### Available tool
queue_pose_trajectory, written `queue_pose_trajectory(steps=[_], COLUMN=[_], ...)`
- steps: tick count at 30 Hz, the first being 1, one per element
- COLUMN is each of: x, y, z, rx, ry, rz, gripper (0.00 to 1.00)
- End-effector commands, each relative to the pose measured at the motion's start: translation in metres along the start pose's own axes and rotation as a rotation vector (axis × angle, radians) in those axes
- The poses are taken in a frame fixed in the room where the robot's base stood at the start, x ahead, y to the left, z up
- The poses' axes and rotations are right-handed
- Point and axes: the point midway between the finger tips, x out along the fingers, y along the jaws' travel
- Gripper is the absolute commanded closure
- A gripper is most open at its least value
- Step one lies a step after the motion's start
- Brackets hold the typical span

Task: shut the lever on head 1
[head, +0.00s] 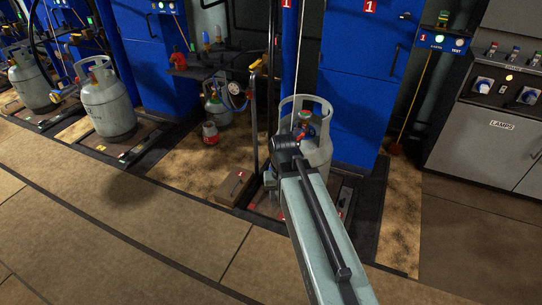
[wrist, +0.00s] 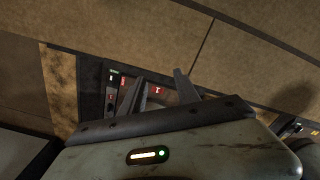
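The blue cabinet marked 1 (head: 362,75) stands behind a grey gas cylinder (head: 321,148) with a collar. A red and green fitting (head: 304,118) shows inside the collar. My arm crosses in front of the cylinder and hides part of it. No lever on head 1 can be made out for certain. My gripper (wrist: 157,86) shows in the wrist view with two dark fingers apart and nothing between them. They point towards the floor and the scale's red label. In the head view the fingers cannot be made out clearly.
A dark post with a yellow top (head: 255,65) stands left of the cylinder, with a round gauge (head: 234,88) beside it. A brown box (head: 234,187) lies at its foot. Two cylinders stand on scales at far left. A grey control cabinet (head: 494,120) is at right. The front floor is clear.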

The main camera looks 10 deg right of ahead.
Motion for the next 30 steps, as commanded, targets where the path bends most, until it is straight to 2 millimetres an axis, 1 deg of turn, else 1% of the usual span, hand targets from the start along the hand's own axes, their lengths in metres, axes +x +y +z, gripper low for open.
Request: queue_pose_trajectory(steps=[1,3,6,7,9,11,14,20,23,26,30], x=[-0.043,-0.077,-0.115,-0.124,-0.141,-0.149,-0.154,-0.145,-0.136,-0.121,-0.095], y=[-0.001,-0.003,-0.007,-0.008,-0.010,-0.011,-0.012,-0.013,-0.013,-0.013,-0.013], z=[-0.024,-0.051,-0.083,-0.091,-0.107,-0.116,-0.123,-0.123,-0.122,-0.122,-0.122], rx=[0.062,0.168,0.313,0.351,0.426,0.475,0.521,0.530,0.528,0.528,0.527], ry=[0.000,0.000,0.000,0.000,0.000,0.000,0.000,0.000,0.000,0.000,0.000], rz=[0.000,0.000,0.000,0.000,0.000,0.000,0.000,0.000,0.000,0.000,0.000], gripper=[0.62,0.62,0.62,0.62,0.62,0.62,0.62,0.62,0.62,0.62,0.62])
